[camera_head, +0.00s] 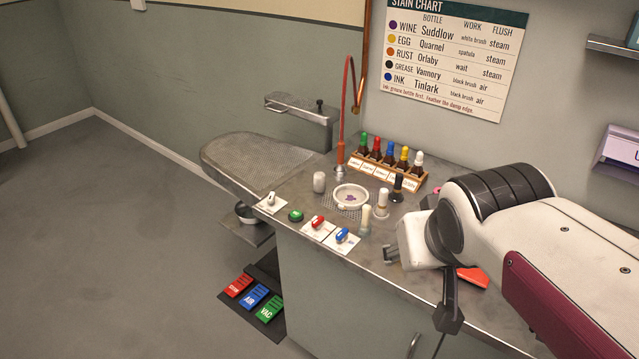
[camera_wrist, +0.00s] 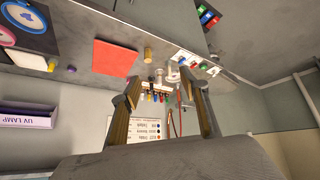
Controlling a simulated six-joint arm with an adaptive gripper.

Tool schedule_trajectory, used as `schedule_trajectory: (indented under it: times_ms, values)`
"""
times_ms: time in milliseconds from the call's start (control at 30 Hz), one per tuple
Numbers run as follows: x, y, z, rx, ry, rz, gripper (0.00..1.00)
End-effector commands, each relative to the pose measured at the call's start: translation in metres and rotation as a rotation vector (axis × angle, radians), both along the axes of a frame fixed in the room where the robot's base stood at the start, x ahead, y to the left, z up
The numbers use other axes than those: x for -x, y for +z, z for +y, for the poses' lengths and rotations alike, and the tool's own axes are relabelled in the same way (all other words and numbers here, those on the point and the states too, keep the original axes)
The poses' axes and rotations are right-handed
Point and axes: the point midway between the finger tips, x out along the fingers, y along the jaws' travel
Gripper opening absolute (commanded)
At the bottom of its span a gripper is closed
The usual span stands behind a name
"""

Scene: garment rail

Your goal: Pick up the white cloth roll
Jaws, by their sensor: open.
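A small white upright cylinder (camera_head: 319,182), which looks like the white cloth roll, stands on the metal counter (camera_head: 290,225), left of the round white dish (camera_head: 351,196). I cannot pick it out surely in the wrist view. My gripper (camera_head: 420,284) is at the counter's front edge, well right of the roll and apart from it. In the wrist view its two fingers (camera_wrist: 160,84) stand wide apart with nothing between them.
A cream cylinder (camera_head: 366,220) and two brushes, white-handled (camera_head: 382,203) and black (camera_head: 397,189), stand between gripper and roll. Behind is a bottle rack (camera_head: 388,171); a red hose (camera_head: 348,100) rises nearby. Switch plates (camera_head: 318,231) line the front edge. A red cloth (camera_wrist: 115,57) lies flat.

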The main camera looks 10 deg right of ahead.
Motion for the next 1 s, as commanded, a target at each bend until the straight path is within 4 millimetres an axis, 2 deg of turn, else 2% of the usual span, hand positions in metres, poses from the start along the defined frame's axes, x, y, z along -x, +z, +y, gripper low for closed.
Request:
schedule_trajectory:
  times_ms: [100, 567, 1000]
  values:
    - [-0.031, 0.007, -0.007, 0.019, -0.007, -0.029, 0.44]
    - [-0.15, 0.025, -0.024, 0.072, -0.006, -0.164, 0.44]
    - [-0.26, 0.017, -0.028, 0.094, 0.038, -0.28, 0.44]
